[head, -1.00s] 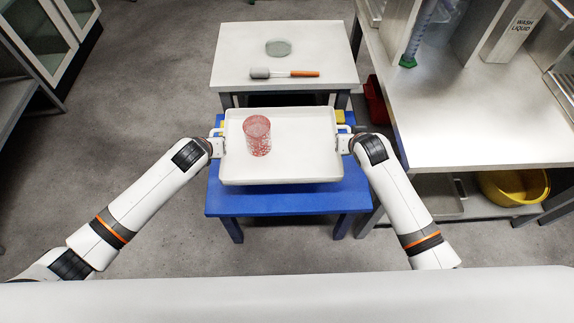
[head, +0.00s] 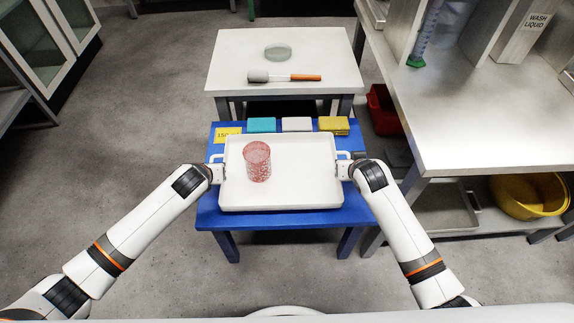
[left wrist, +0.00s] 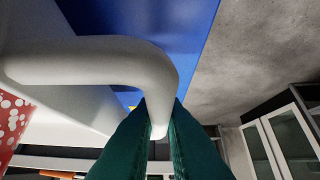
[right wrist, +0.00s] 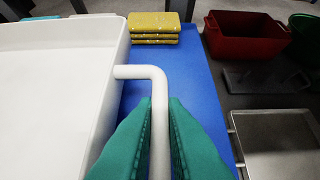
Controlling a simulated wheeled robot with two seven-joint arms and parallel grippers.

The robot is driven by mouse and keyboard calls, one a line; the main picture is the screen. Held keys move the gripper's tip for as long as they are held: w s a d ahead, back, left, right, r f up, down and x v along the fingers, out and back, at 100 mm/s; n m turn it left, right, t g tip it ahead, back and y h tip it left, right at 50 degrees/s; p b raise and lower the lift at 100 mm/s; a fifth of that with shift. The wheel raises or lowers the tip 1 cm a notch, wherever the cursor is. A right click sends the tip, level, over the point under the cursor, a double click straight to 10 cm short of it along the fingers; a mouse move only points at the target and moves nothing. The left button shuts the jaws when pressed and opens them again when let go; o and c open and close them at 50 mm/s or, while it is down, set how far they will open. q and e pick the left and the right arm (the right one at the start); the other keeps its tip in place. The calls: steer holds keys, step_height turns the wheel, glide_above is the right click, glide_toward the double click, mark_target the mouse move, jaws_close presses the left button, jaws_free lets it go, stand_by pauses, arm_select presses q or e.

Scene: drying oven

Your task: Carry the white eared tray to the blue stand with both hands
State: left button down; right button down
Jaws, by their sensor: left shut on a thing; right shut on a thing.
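The white eared tray (head: 300,185) is over the blue stand (head: 213,217) in the head view. A red-and-white patterned cup (head: 257,162) stands upright in the tray, left of its middle. My left gripper (head: 216,173) is shut on the tray's left ear, and its teal fingers (left wrist: 160,128) close around the white bar in the left wrist view. My right gripper (head: 344,170) is shut on the right ear, which also shows between the fingers (right wrist: 160,125) in the right wrist view. I cannot tell whether the tray's underside touches the stand.
Teal (head: 261,125), white (head: 297,125) and yellow (head: 334,125) stacks lie along the stand's back edge, beside a yellow label (head: 228,133). A white table (head: 235,65) behind holds a glass dish (head: 278,53) and a brush (head: 284,77). A bench (head: 470,130) is at right.

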arm_select(q)
steer(key=shift+f, duration=0.1)
arm_select(e)
steer(key=shift+f, duration=0.1)
